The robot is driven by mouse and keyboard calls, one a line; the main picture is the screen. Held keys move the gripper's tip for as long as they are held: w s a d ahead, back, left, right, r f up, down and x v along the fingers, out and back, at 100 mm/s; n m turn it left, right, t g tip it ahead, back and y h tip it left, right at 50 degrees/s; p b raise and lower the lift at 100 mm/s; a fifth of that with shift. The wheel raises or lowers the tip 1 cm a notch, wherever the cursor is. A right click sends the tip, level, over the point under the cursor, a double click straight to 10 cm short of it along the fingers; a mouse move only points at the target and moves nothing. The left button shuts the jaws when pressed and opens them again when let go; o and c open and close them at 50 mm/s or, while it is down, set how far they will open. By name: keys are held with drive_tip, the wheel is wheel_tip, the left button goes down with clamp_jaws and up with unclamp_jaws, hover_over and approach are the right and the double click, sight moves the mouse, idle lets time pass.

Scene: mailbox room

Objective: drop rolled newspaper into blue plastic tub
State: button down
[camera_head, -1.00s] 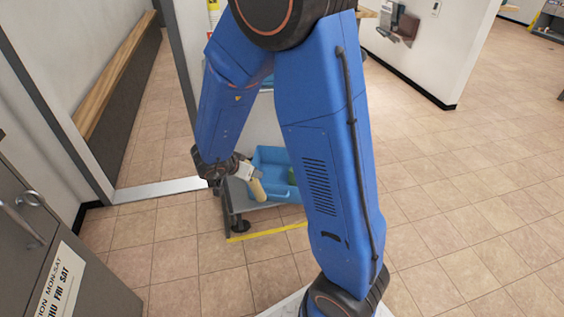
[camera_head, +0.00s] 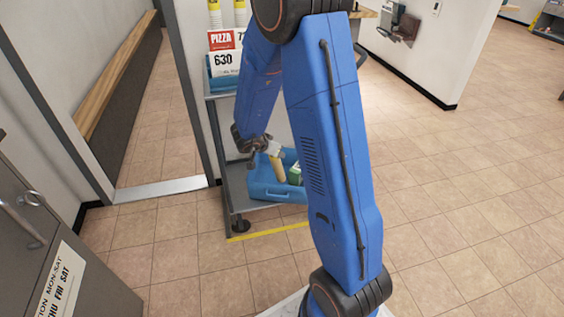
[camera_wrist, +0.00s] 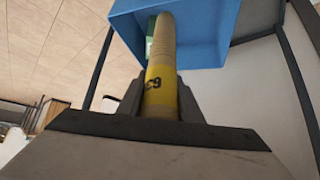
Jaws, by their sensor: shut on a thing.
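The rolled newspaper (camera_wrist: 161,62) is a tan roll with a yellow band marked with dark figures. My gripper (camera_wrist: 160,100) is shut on it at the band; the roll sticks out from between the fingers. In the head view my gripper (camera_head: 272,150) holds the newspaper (camera_head: 278,168) over the blue plastic tub (camera_head: 270,190). The tub stands on the cart's lower shelf, its right part hidden by my arm. In the wrist view the tub (camera_wrist: 205,35) lies beyond the roll's far end. I cannot tell whether the roll touches the tub.
A green and white item (camera_head: 295,174) is in the tub. A grey cabinet (camera_head: 60,245) stands at left. Tiled floor at right is clear.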

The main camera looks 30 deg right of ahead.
sight(279, 163)
drive_tip(key=f, duration=0.2)
drive_tip(key=d+f, duration=0.1)
drive_tip(key=f, duration=0.2)
drive_tip(key=w+d+f, duration=0.1)
drive_tip(key=f, duration=0.1)
drive_tip(key=shift+d+f, duration=0.1)
drive_tip(key=shift+f, duration=0.25)
drive_tip(key=shift+w+d+r+g+y, duration=0.15)
drive_tip(key=shift+w+d+g+y, duration=0.25)
drive_tip(key=shift+d+y, duration=0.2)
drive_tip(key=shift+w+d+r+g+y, duration=0.1)
drive_tip(key=shift+w+d+g+y, duration=0.15)
drive_tip(key=shift+d+g+y, duration=0.35)
drive_tip(key=shift+w+y, duration=0.1)
drive_tip(key=shift+y, duration=0.2)
